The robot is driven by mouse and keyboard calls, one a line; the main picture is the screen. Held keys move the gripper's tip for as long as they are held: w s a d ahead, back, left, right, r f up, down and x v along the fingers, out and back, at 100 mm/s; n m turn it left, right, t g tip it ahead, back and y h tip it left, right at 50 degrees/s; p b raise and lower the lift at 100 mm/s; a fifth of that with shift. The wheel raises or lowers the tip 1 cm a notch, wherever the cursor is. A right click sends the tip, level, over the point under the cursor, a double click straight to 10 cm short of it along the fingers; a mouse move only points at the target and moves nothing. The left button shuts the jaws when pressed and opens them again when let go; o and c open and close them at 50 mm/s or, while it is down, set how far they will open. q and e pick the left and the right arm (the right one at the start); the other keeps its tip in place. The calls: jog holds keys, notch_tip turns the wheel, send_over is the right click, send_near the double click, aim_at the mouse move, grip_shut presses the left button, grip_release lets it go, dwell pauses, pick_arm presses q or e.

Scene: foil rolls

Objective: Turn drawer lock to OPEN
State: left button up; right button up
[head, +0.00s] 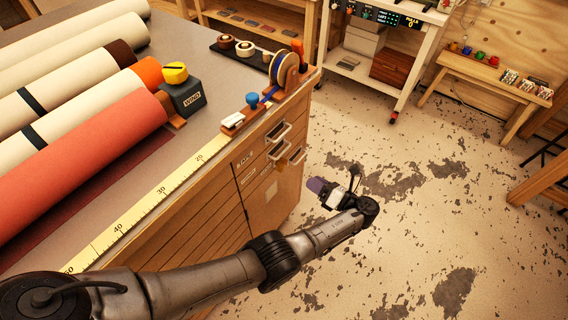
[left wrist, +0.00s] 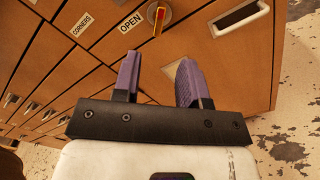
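The drawer lock (left wrist: 158,17) is a round metal disc with a red and yellow lever, at the top of the left wrist view on the brown cabinet front. An OPEN label (left wrist: 131,22) is beside it on the left. The lever stands roughly upright in that view and is cut close to the frame's top edge. My left gripper (left wrist: 160,78) has two purple fingers, wide apart with nothing between them, below the lock and apart from it. In the head view the left gripper (head: 320,188) is to the right of the cabinet front. My right gripper is not in view.
A drawer handle (left wrist: 240,17) is right of the lock. The bench top (head: 215,75) carries large rolls (head: 85,145), a WIND box (head: 183,95) and a tape dispenser (head: 283,70). Stained floor (head: 420,220) lies open to the right. A wheeled cart (head: 385,50) stands at the back.

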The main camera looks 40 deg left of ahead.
aim_at(285, 165)
pick_arm(q)
jog(key=a, duration=0.7)
jog(key=a+b, duration=0.1)
jog(key=a, duration=0.3)
jog(key=shift+s+a+f, duration=0.1)
jog(key=shift+s, duration=0.3)
jog(key=shift+a, duration=0.65)
jog(key=shift+c, duration=0.3)
grip_shut()
